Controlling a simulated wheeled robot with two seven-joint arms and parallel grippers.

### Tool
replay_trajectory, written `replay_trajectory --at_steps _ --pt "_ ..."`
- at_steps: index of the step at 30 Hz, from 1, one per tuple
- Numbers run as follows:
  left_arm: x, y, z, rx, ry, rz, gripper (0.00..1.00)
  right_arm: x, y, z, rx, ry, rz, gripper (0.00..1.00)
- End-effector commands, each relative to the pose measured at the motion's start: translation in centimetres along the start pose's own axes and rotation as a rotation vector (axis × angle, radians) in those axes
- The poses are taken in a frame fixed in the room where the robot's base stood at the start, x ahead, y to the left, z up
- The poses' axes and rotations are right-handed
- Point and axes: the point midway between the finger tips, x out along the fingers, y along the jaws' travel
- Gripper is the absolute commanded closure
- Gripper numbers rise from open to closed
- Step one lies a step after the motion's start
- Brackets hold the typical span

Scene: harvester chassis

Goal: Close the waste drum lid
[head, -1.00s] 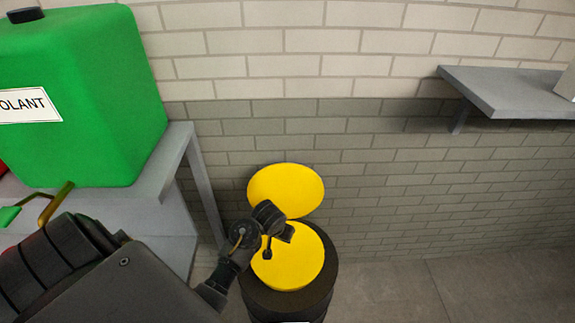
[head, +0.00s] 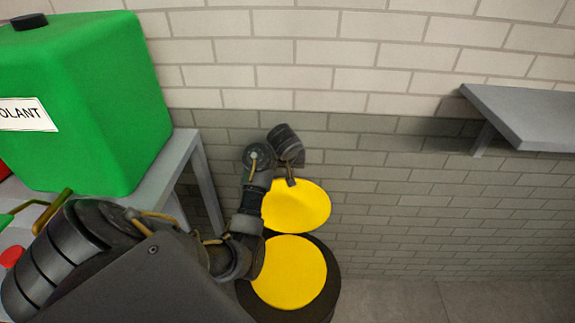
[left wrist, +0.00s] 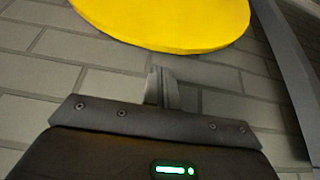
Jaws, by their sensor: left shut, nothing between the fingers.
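The waste drum (head: 331,292) is dark, with a yellow round top face (head: 289,271), low in the middle of the head view. Its yellow lid (head: 305,207) stands raised behind the drum, near the brick wall. My left gripper (head: 291,182) is at the lid's upper left edge in the head view, and the wrist covers part of that edge. In the left wrist view the closed fingers (left wrist: 161,88) point toward the wall, just below the yellow lid (left wrist: 165,20), with nothing between them. I cannot tell whether they touch the lid. My right gripper is out of view.
A green container (head: 85,110) stands on a grey table (head: 180,160) at the left, close to my left arm. A grey shelf (head: 525,118) juts from the wall at the upper right. The floor right of the drum is clear.

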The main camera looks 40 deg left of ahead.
Motion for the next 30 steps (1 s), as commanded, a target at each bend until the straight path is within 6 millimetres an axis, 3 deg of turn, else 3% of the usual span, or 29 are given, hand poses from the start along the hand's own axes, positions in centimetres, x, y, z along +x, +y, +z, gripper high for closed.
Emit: replay_trajectory --at_steps 3,10,30 --pt "2.3 -0.1 0.1 0.005 -0.002 -0.004 1.00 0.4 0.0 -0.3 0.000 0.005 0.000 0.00" --pt "4.9 0.0 0.1 0.004 -0.001 -0.002 1.00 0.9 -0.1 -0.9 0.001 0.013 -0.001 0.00" --pt "5.3 0.3 0.4 0.002 0.026 -0.001 1.00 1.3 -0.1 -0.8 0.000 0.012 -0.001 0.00"
